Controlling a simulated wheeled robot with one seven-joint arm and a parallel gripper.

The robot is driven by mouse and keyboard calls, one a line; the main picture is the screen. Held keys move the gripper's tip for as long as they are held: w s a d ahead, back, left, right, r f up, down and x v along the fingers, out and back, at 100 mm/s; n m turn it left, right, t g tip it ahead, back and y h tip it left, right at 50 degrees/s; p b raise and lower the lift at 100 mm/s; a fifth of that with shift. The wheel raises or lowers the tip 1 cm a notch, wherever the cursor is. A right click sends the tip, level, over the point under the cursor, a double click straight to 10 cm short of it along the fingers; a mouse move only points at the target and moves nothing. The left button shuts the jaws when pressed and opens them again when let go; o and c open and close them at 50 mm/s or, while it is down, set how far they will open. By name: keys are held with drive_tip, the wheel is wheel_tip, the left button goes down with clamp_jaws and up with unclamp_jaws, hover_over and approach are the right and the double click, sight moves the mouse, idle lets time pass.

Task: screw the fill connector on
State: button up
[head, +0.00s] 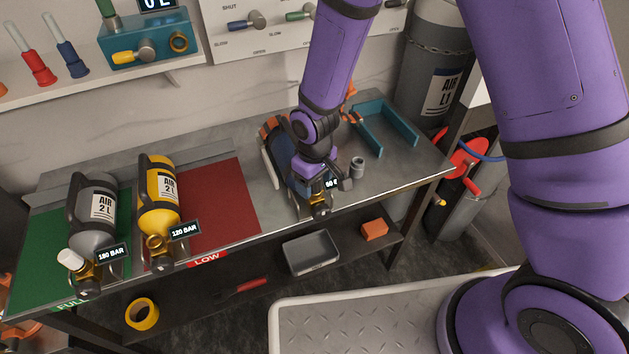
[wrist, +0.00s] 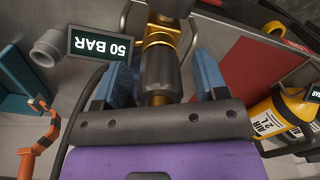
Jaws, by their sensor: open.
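My gripper (head: 320,176) is over the front of the bench, beside a dark blue cylinder (head: 292,178) that is mostly hidden by my arm. The cylinder's brass valve (head: 320,207) points to the front edge; a tag there reads 50 BAR. In the wrist view, a dark grey round collar with brass at both ends, seemingly the fill connector (wrist: 160,70), sits in line with the brass valve (wrist: 158,38). My blue finger pads (wrist: 160,82) stand open on either side of it, with gaps showing. I cannot tell whether its thread is engaged.
A grey cap (head: 357,167) stands on the bench, right of my gripper. A teal bracket (head: 385,130) is behind it. A grey AIR 2 L cylinder (head: 98,215) and a yellow one (head: 160,200) lie at left.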

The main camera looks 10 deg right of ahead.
drive_tip(key=n, duration=1.3)
drive_tip(key=shift+c, duration=0.2)
drive_tip(key=c, duration=1)
drive_tip(key=m, duration=1.1)
drive_tip(key=o, duration=1)
drive_tip(key=shift+m, duration=0.5)
drive_tip(key=shift+o, duration=0.2)
